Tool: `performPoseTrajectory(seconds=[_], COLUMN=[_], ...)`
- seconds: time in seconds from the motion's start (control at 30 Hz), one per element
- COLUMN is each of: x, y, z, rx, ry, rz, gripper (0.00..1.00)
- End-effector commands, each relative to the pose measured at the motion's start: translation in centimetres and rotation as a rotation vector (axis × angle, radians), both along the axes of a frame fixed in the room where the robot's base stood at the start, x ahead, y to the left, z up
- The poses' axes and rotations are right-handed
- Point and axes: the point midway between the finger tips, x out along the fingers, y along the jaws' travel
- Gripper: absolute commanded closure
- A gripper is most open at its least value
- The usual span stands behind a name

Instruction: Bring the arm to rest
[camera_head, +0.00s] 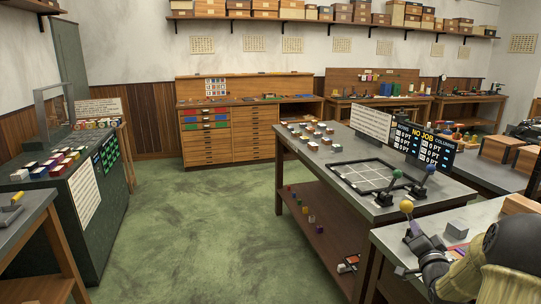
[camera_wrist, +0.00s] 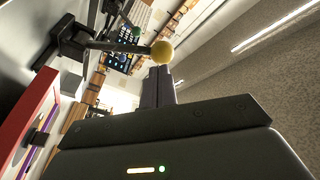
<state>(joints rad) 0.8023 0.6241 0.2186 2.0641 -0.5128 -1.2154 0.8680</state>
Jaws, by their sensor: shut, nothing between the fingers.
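My arm reaches in from the lower right in the camera_head view, with a dark round joint and a beige covering. My gripper (camera_head: 411,234) is at its end, low over the grey right-hand table. In the wrist view my gripper (camera_wrist: 160,76) shows as dark fingers, shut and empty. Just beyond the fingertips is a lever with a yellow ball knob (camera_wrist: 162,51). The yellow knob also shows in the camera_head view (camera_head: 407,206), above my gripper. I cannot tell whether the fingers touch it.
A grey block (camera_head: 457,229) sits on the right-hand table close to my arm. The middle table (camera_head: 335,160) carries a black-framed grid, green- and blue-knobbed levers and a "NO JOB" display (camera_head: 436,146). A red-edged panel (camera_wrist: 30,125) is near the wrist. The green floor (camera_head: 205,230) is clear.

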Motion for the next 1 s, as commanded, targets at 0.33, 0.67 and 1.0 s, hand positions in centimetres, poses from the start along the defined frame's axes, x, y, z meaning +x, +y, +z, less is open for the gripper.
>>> performPoseTrajectory(seconds=[0.33,0.67,1.0], x=[-2.1,-12.1,-22.8], y=[12.0,21.6,27.3], z=[-4.9,-8.8,-10.5], rx=[-0.238,-0.441,-0.551], ry=[0.561,1.047,1.359], rz=[0.066,0.266,0.519], gripper=[1.0,1.0,1.0])
